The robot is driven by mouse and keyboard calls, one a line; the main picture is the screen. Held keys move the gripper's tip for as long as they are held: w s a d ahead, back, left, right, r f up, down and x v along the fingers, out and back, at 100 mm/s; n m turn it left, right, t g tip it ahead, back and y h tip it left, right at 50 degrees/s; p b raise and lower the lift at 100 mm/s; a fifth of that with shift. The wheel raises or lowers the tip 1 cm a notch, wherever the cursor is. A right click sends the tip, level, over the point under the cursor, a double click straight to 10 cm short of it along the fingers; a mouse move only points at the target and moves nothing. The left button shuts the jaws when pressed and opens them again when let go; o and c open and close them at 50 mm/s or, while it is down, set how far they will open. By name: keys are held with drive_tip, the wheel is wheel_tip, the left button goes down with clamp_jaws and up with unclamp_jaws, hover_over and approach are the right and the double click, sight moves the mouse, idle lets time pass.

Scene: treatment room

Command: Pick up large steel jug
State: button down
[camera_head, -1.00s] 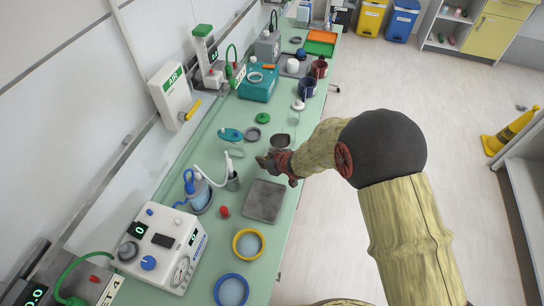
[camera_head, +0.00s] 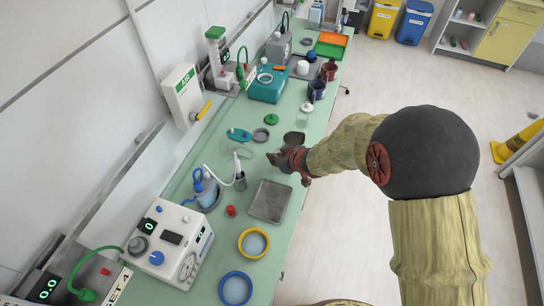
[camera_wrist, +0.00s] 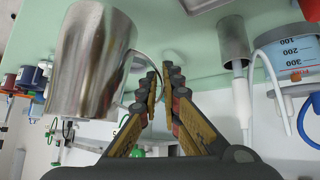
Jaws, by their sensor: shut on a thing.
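The large steel jug (camera_wrist: 90,65) fills the upper left of the wrist view, with its handle toward my fingers. In the head view the jug (camera_head: 294,138) is partly hidden behind my gripper, over the right edge of the green bench. My gripper (camera_wrist: 158,80) is shut on the jug's handle, the fingers close together around it. In the head view my gripper (camera_head: 278,159) is just below the jug. I cannot tell whether the jug's base touches the bench.
A steel tray (camera_head: 270,201) lies in front of my gripper. A small steel cup (camera_head: 240,181) with a white handpiece and a blue-trimmed jar (camera_head: 207,196) stand to its left. A clear jar (camera_head: 304,117) and a dark blue mug (camera_head: 316,91) stand beyond the jug.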

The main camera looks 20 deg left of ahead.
drive_tip(key=s+d+r+p, duration=0.2)
drive_tip(key=s+d+r, duration=0.4)
drive_tip(key=s+d, duration=0.1)
drive_tip(key=shift+s+r, duration=0.3)
drive_tip(key=shift+s, duration=0.25)
drive_tip(key=shift+s+d, duration=0.1)
idle(0.3)
idle(1.3)
